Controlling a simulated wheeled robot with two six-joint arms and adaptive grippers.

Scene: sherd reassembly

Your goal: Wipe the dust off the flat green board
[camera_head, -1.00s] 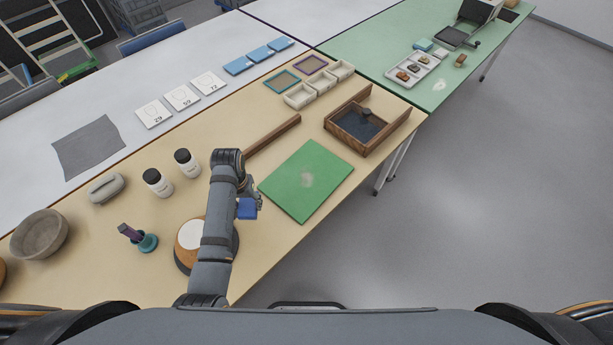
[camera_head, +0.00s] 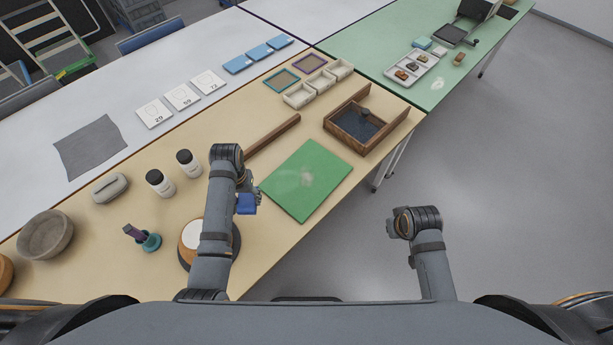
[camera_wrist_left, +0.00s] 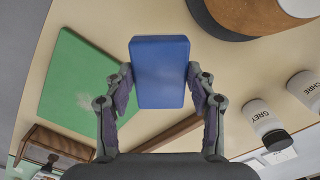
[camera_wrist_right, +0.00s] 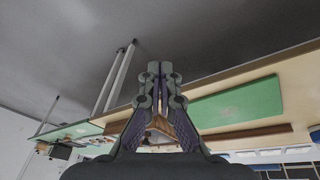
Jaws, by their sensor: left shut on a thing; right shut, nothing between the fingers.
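The flat green board (camera_head: 312,192) lies on the tan table in the head view, to the right of my left gripper. A pale dusty patch (camera_head: 306,178) shows near its middle, with a fainter pale smear to its left. My left gripper (camera_head: 246,200) is shut on a blue block (camera_wrist_left: 160,72), held between both fingers in the left wrist view, left of the board in the head view. My right gripper (camera_wrist_right: 160,68) is shut and empty, out over the floor beyond the table's edge. The board also shows in the right wrist view (camera_wrist_right: 235,103).
A wooden tray with a dark floor (camera_head: 362,124) stands beyond the board, and a wooden bar (camera_head: 272,134) lies behind it. A round white-topped stand (camera_head: 193,236) is partly hidden by my left arm. Two jars (camera_head: 160,182) stand left of that arm.

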